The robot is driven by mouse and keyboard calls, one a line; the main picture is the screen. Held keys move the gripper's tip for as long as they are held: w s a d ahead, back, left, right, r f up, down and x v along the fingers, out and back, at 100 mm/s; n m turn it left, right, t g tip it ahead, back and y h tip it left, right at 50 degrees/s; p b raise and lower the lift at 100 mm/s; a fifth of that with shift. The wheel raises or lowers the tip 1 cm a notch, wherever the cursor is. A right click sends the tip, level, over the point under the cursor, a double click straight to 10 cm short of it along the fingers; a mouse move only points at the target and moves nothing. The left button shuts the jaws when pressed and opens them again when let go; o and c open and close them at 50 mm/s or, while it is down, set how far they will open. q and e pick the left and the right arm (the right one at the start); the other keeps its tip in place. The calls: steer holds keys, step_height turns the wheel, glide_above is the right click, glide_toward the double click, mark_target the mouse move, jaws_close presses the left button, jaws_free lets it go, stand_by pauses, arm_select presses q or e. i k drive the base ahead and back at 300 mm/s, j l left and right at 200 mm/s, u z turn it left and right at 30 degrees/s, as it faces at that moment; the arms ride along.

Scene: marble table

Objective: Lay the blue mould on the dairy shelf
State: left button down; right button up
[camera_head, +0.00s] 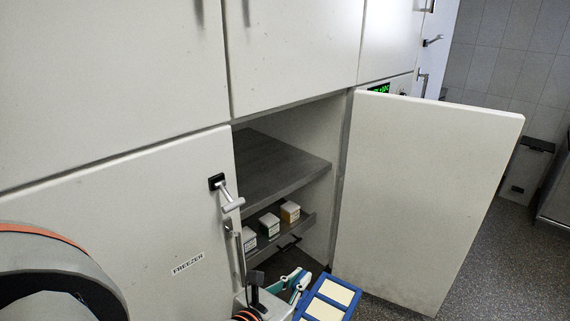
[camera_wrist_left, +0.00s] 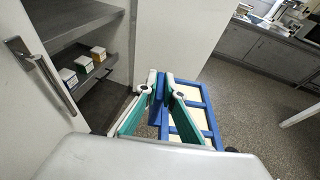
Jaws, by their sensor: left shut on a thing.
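The blue mould (camera_head: 329,301) is a blue frame with cream-filled compartments, at the bottom edge of the head view. My left gripper (camera_head: 296,283) is shut on its near-left edge and holds it in front of the open cupboard. In the left wrist view the mould (camera_wrist_left: 209,122) stretches out beyond the green-padded fingers (camera_wrist_left: 160,80), partly hidden behind them. Inside the cupboard is a bare grey upper shelf (camera_head: 272,163) and a lower shelf (camera_head: 303,226) with small boxes. No dairy label is readable. My right gripper does not show.
Three small boxes (camera_head: 269,225) stand in a row on the lower shelf. The open cupboard door (camera_head: 425,190) stands to the right. A closed door with a FREEZER label (camera_head: 187,263) and a handle (camera_head: 228,195) is at left. The upper shelf's visible top is clear.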

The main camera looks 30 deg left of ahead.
mark_target(283, 165)
steer(key=i+l+u, duration=0.2)
steer(key=i, duration=0.4)
steer(key=i+u, duration=0.2)
steer(key=i, duration=0.35)
steer(key=i+l+u, duration=0.25)
steer(key=i, duration=0.15)
steer(key=i+l+u, duration=0.3)
steer(key=i+j, duration=0.05)
steer(key=i, duration=0.05)
